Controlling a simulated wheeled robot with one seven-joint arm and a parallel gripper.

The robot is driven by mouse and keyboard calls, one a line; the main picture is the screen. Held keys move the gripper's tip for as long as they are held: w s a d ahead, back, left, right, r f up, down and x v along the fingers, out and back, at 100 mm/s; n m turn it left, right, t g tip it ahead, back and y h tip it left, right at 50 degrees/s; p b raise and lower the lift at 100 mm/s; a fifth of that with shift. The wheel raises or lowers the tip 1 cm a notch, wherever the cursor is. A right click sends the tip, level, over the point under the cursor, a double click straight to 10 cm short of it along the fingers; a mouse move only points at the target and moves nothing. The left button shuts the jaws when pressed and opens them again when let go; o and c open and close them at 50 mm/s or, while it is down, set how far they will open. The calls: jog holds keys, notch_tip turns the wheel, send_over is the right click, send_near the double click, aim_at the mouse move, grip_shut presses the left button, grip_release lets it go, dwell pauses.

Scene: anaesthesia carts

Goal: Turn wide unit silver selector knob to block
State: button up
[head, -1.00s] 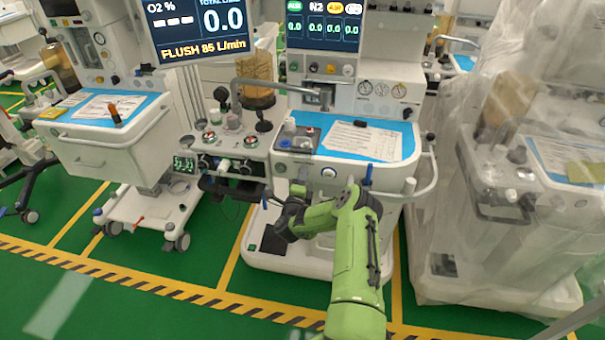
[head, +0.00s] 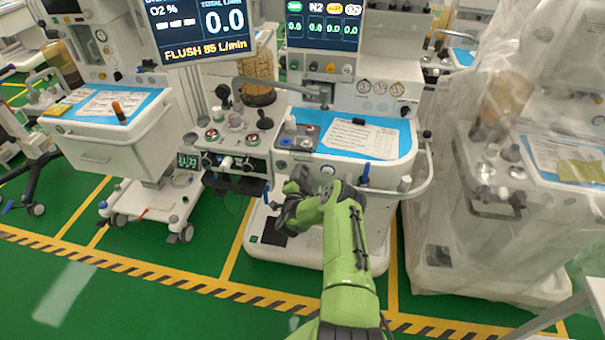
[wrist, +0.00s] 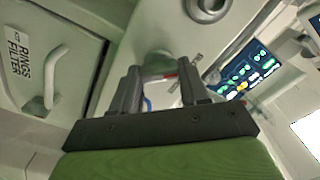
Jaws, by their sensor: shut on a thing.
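A pale silver knob (wrist: 158,66) sits between my fingertips in the wrist view, on the light front panel of a machine. My gripper (wrist: 160,84) is shut on it, one finger on each side. A small red mark and small printed labels (wrist: 199,58) show beside the knob; I cannot read them or tell the knob's setting. In the head view my gripper (head: 297,186) is at the front of the middle machine (head: 390,172), below its blue worktop, and hides the knob there.
A labelled drawer with a handle (wrist: 57,70) is left of the knob in the wrist view; a round fitting (wrist: 208,6) is above. In the head view, a plastic-covered machine (head: 510,210) stands right and another cart (head: 95,150) left. Green floor in front is clear.

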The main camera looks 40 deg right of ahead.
jog(key=shift+f+n, duration=0.15)
jog(key=shift+n, duration=0.35)
jog(key=o, duration=1.1)
jog(key=shift+c, duration=0.2)
jog(key=p+v, duration=0.6)
jog(key=v, duration=1)
jog(key=shift+p, duration=0.35)
jog(key=shift+w, duration=0.1)
